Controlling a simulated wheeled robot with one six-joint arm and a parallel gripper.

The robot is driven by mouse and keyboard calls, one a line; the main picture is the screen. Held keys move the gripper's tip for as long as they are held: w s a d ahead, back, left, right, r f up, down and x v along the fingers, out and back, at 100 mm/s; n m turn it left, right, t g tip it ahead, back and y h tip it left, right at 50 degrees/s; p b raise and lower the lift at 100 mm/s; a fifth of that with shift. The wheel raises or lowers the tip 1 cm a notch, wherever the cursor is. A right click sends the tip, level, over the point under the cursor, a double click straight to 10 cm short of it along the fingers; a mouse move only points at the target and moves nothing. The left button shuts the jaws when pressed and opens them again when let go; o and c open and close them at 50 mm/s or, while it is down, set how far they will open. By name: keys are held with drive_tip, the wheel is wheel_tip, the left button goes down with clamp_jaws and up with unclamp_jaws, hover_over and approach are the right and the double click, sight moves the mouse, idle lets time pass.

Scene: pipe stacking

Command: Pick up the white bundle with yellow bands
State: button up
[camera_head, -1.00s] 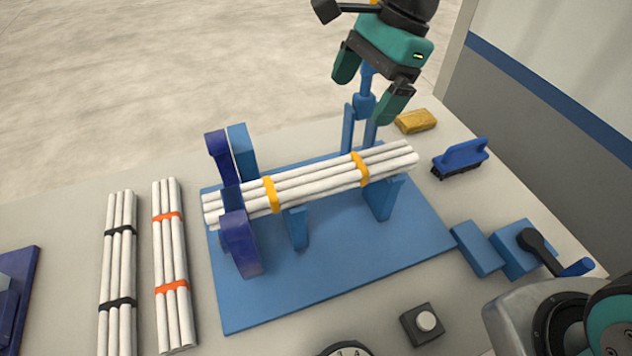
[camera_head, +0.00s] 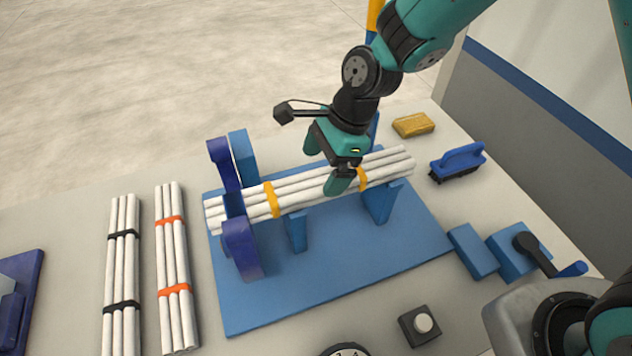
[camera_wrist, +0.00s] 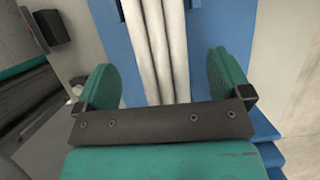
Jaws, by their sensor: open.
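The white bundle with yellow bands (camera_head: 310,185) lies on the blue stand (camera_head: 340,270), its left end passing through the dark blue clamp (camera_head: 241,247) and its right part resting on blue supports. My gripper (camera_head: 327,163) is open over the bundle, between its two yellow bands and nearer the right one. Its fingers are on either side of the bundle. In the wrist view the white pipes (camera_wrist: 160,50) run between my two green fingers (camera_wrist: 160,85), with a gap on each side. Whether the fingers touch the bundle cannot be told.
A bundle with orange bands (camera_head: 172,255) and one with black bands (camera_head: 122,270) lie on the table at left. A yellow sponge (camera_head: 413,125) and a blue brush (camera_head: 458,162) lie at right. Blue blocks with a lever (camera_head: 515,250) and a button box (camera_head: 420,325) are nearer the front.

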sight(316, 179)
drive_tip(key=p+x, duration=0.1)
drive_tip(key=x, duration=0.3)
drive_tip(key=c, duration=1.2)
drive_tip(key=shift+r, duration=0.1)
